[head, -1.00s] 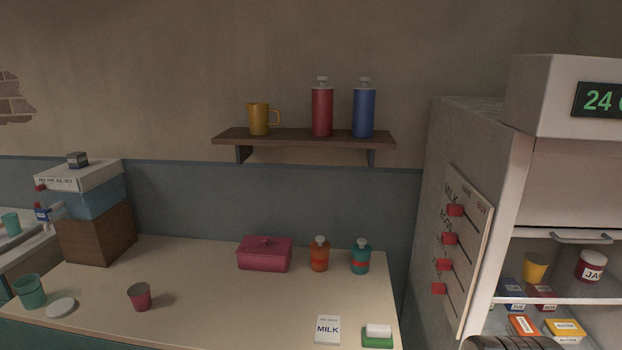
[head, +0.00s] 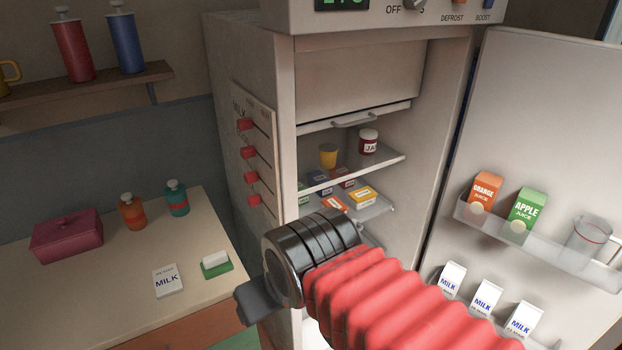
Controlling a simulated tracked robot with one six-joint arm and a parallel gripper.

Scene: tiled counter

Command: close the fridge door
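The fridge (head: 250,65) stands in the middle of the head view with its inside exposed. Its door (head: 548,120) is swung wide open to the right, showing its inner face. The door shelves hold an orange juice carton (head: 483,192), an apple juice carton (head: 525,212), a clear jug (head: 588,240) and several milk cartons (head: 487,299). My arm, with a red ribbed sleeve, reaches across in front of the fridge's lower part and hides it. My gripper (head: 256,303) shows only as a dark piece at the arm's left end; its fingertips cannot be made out.
Inside the fridge are a yellow cup (head: 328,155), a jam jar (head: 368,141) and small boxes. The counter (head: 110,300) at left holds a pink box (head: 66,238), two bottles, a milk packet and a green dish. A wall shelf (head: 95,86) holds bottles.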

